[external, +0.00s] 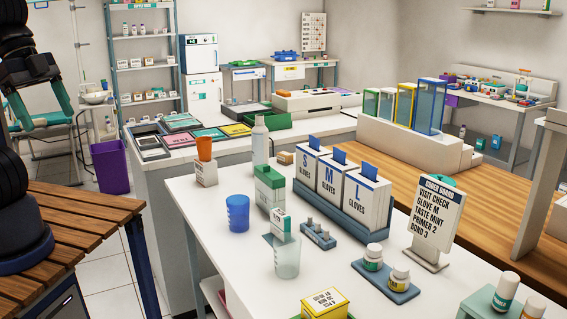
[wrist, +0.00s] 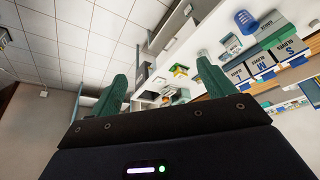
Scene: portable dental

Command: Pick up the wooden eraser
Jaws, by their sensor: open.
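In the wrist view my gripper (wrist: 163,82) is open with nothing between the fingertips, and the counter lies tilted in the distance.
The white counter (external: 205,254) holds a blue cup (external: 238,213), a spray bottle (external: 260,140), glove boxes (external: 343,190), an order sign (external: 436,212) and bottles (external: 373,257). A slatted wooden table (external: 75,225) stands near my base. A purple bin (external: 110,167) stands on the floor.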

